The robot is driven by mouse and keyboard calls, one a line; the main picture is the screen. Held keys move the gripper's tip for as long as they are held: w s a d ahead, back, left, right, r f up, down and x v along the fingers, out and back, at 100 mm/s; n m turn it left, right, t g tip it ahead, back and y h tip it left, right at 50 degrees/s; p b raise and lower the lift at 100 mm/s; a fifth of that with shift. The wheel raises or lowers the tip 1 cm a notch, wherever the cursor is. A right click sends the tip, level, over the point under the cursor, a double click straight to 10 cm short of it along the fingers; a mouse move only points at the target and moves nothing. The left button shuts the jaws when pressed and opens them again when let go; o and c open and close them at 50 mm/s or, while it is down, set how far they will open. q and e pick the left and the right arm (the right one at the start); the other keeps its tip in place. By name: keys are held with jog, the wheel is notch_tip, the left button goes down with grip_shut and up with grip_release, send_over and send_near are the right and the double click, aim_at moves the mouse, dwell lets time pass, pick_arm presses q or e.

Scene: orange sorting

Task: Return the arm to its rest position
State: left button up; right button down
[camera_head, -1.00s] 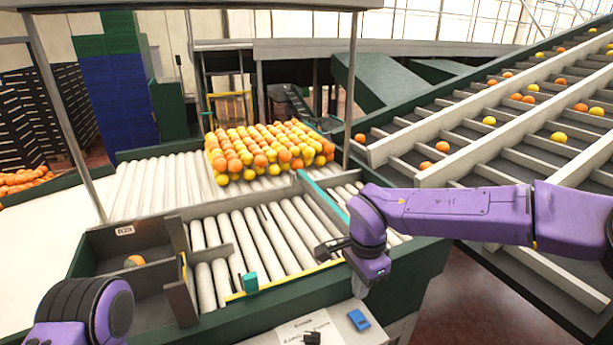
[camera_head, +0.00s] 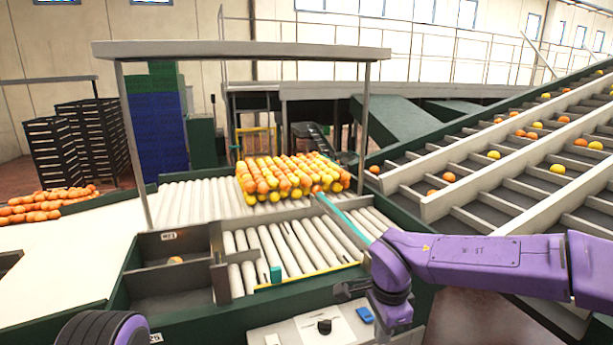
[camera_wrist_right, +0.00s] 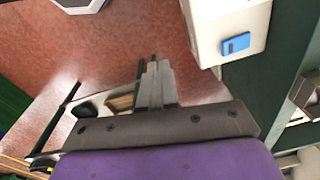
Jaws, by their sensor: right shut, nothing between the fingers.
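My right arm (camera_head: 490,262) is purple and reaches in from the right, bent down at the wrist. Of my left arm only a purple and black rounded part (camera_head: 103,330) shows at the bottom left. The left gripper is out of view.
Oranges and yellow fruit (camera_head: 290,176) lie piled on the rollers. A dark divided bin (camera_head: 160,284) holds one fruit. A blue item (camera_head: 365,314) lies on the white box (camera_head: 290,333). A sloped conveyor (camera_head: 470,180) rises at the right. Reddish floor shows below my right arm.

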jog(key=w+d+f+m+t+h+b, duration=0.1)
jog(key=w+d+f+m+t+h, duration=0.2)
jog(key=d+f, duration=0.4)
jog(key=s+d+f+n+t+h+b, duration=0.15)
jog(key=s+f, duration=0.25)
jog(key=f, duration=0.4)
jog(key=s+d+f+n+t+h+b, duration=0.1)
jog(key=s+f+n+b, duration=0.2)
jog(key=f, duration=0.6)
pick_arm(q)
notch_tip(320, 180, down, 15)
jog(key=b, duration=0.9)
jog(key=shift+w, duration=0.35)
pick_arm(e)
jog(key=s+d+f+n+g+y, duration=0.1)
jog(key=s+d+f+n, duration=0.1)
jog(key=s+f, duration=0.8)
jog(key=s+d+f+n+g+y, duration=0.1)
jog(key=s+f+n, duration=0.4)
jog(key=s+f, duration=0.6)
jog(key=s+d+g, duration=0.1)
jog(key=s+d, duration=0.1)
jog(key=s, duration=0.2)
jog(key=shift+s+d, duration=0.2)
jog(key=shift+d, duration=0.05)
pick_arm(q)
jog(key=shift+r, duration=0.1)
pick_arm(e)
jog(key=shift+n, duration=0.25)
